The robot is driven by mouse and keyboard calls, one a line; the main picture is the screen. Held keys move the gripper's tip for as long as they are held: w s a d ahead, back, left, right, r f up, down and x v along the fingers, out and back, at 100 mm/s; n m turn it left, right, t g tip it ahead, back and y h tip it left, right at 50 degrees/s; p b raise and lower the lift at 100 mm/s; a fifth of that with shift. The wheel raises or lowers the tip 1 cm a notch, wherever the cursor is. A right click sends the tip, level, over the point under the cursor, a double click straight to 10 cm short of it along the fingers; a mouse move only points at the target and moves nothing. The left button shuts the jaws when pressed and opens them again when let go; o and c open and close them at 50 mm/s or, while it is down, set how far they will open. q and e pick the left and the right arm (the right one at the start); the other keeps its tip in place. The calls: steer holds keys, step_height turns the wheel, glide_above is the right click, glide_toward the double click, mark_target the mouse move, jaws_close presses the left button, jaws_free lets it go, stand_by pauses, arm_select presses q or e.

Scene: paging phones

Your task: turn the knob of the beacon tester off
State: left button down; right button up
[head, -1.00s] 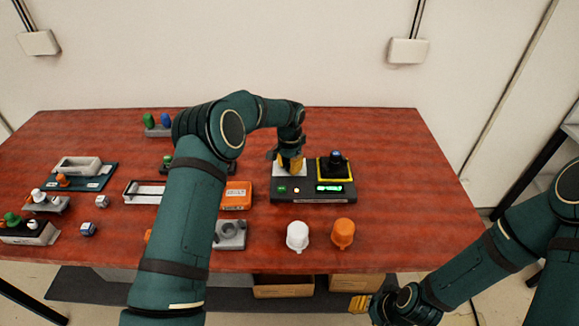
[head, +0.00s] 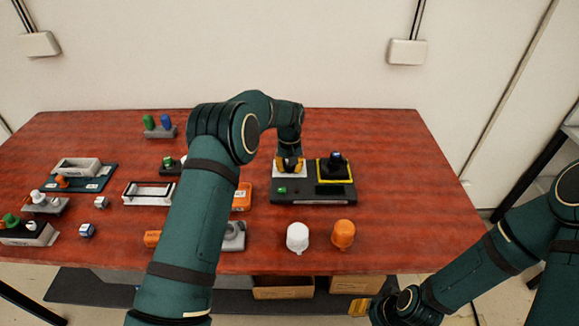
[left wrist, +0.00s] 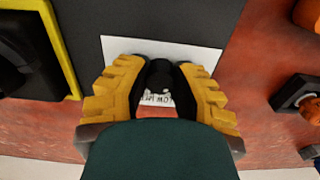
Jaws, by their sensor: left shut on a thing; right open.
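The beacon tester (head: 313,196) is a dark box near the middle right of the table, with a white plate and a yellow-framed black socket on top. Its display (head: 330,190) is dark, and a green patch shows on its front left. My left gripper (head: 289,165) is over the white plate. In the left wrist view my left gripper (left wrist: 158,82) has its yellow fingers shut on both sides of the black knob (left wrist: 160,72). Part of the knob is hidden. My right gripper (head: 366,306) is low in front of the table, open and away from the tester.
Several small devices fill the table's left side. The right end is clear.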

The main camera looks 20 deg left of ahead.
arm_select(q)
steer(key=shift+n, duration=0.3)
steer(key=c, duration=0.7)
jaws_free()
steer(key=shift+c, duration=0.2)
steer(key=shift+r, duration=0.1)
step_height(320, 180, up, 12)
